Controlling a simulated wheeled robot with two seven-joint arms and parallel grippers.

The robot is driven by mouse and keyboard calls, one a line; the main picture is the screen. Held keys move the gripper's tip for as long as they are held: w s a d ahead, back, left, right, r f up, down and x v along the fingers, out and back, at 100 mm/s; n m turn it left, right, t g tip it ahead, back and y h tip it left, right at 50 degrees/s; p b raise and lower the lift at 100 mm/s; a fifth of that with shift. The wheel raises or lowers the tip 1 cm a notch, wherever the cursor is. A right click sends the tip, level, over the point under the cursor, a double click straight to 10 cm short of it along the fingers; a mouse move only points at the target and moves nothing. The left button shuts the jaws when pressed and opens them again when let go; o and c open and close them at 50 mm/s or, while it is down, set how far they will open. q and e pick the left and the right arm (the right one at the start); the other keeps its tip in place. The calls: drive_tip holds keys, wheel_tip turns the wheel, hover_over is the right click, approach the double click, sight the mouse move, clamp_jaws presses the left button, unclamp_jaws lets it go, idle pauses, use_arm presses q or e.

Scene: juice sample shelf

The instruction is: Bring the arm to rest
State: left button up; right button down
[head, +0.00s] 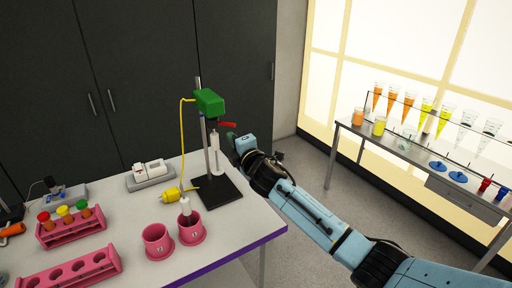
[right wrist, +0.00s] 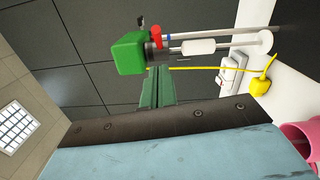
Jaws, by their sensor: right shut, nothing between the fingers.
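My right arm (head: 318,215) reaches in from the lower right of the head view, past the right edge of the table. My right gripper (head: 231,138) is beside the stand with the green head (head: 209,101), to the right of its pole. In the right wrist view, the green fingers (right wrist: 157,82) are together with nothing between them, below the green head (right wrist: 130,52) in the picture. Whether they touch the stand I cannot tell. My left gripper is not in view.
The white table (head: 120,215) holds two pink cups (head: 157,241), pink racks (head: 72,228) and a yellow bulb (head: 172,195) on a tube. A metal shelf (head: 395,143) with several juice samples stands at the right. Open floor (head: 340,175) lies between table and shelf.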

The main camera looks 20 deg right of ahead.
drive_tip(key=s+d, duration=0.4)
drive_tip(key=s, duration=0.1)
drive_tip(key=shift+s+d+f+b, duration=0.25)
drive_tip(key=shift+s+f+b, duration=0.05)
drive_tip(key=shift+s+f, duration=0.1)
